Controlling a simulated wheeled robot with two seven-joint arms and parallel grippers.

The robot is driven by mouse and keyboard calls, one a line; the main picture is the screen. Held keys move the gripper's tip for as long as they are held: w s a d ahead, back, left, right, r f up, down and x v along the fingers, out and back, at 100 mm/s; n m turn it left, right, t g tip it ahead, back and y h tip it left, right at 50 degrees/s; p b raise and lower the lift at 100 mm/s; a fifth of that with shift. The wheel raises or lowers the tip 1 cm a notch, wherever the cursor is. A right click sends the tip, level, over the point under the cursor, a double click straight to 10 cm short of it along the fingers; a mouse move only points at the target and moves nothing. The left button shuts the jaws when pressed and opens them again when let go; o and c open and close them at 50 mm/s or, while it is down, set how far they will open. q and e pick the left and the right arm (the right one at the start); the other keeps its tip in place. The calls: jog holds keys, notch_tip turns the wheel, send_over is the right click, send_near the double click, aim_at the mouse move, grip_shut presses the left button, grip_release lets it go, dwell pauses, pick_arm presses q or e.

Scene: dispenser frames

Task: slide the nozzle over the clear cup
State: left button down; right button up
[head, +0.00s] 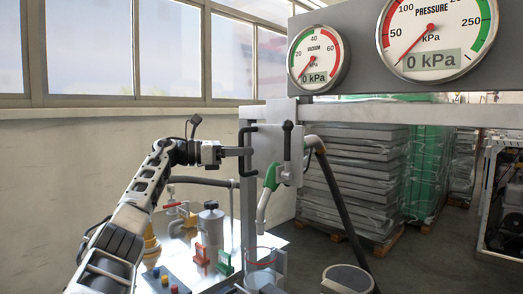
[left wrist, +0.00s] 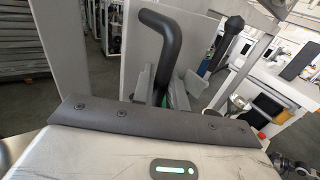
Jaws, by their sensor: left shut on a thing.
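The nozzle (head: 270,178) has a green body and a grey spout pointing down. It hangs on a grey plate (head: 267,142) that carries a black upright handle (head: 249,133). My left gripper (head: 238,151) is shut on this handle from the left.
A bench with a metal canister (head: 211,222), red (head: 201,255) and green brackets and colored buttons lies below my left arm. Two gauges (head: 318,58) hang above.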

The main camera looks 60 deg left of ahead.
pick_arm(q)
jog(key=shift+a+r, duration=0.1)
jog(key=shift+a, duration=0.1)
pick_arm(e)
jog(key=shift+d, duration=0.2)
pick_arm(q)
jog(key=c, duration=1.6)
grip_release()
jog(key=shift+o, duration=0.6)
jog(key=shift+s+a, duration=0.1)
jog(key=shift+a, duration=0.05)
pick_arm(e)
jog(key=shift+s+a, duration=0.1)
